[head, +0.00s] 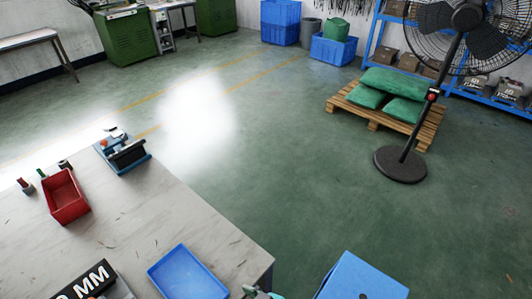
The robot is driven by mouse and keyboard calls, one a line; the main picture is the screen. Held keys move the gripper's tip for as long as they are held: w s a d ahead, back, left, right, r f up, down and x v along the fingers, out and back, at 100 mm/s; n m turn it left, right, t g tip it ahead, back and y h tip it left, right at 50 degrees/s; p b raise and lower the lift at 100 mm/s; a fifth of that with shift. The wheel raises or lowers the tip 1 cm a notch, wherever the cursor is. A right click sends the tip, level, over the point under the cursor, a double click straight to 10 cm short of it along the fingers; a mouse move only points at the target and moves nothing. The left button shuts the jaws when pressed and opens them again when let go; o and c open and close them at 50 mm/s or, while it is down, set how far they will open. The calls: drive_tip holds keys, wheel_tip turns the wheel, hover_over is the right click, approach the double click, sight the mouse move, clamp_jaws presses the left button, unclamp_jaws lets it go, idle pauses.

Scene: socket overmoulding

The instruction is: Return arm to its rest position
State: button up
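My gripper cannot be made out in the head view, and no arm link can be clearly identified. A small grey and teal part shows at the bottom edge, right of the blue tray; it is cut off and I cannot tell what it is. The grey worktable (150,225) fills the lower left.
On the table are a red bin (66,196), a blue tray (187,275), a blue fixture (124,154) and a dark block marked "MM" (85,287). A blue box (362,278) is beyond the table's right edge. A fan (402,163) and pallet (374,116) stand on otherwise open floor.

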drive_tip(key=s+d+f+m+t+h, duration=0.2)
drive_tip(key=s+d+m+t, duration=0.15)
drive_tip(key=d, duration=0.45)
drive_tip(key=s+d+f+m+t+h, duration=0.25)
drive_tip(key=s+d, duration=0.25)
drive_tip(key=d, duration=0.3)
drive_tip(key=s+d+r+m+t+h, duration=0.1)
drive_tip(key=s+d+r+h, duration=0.1)
drive_tip(key=s+d+r, duration=0.2)
drive_tip(key=s+d+r+m+t+h, duration=0.2)
drive_tip(key=s+d+r, duration=0.2)
drive_tip(key=s, duration=0.6)
drive_tip(key=shift+r+m, duration=0.3)
drive_tip(key=shift+r, duration=0.25)
drive_tip(key=shift+a, duration=0.1)
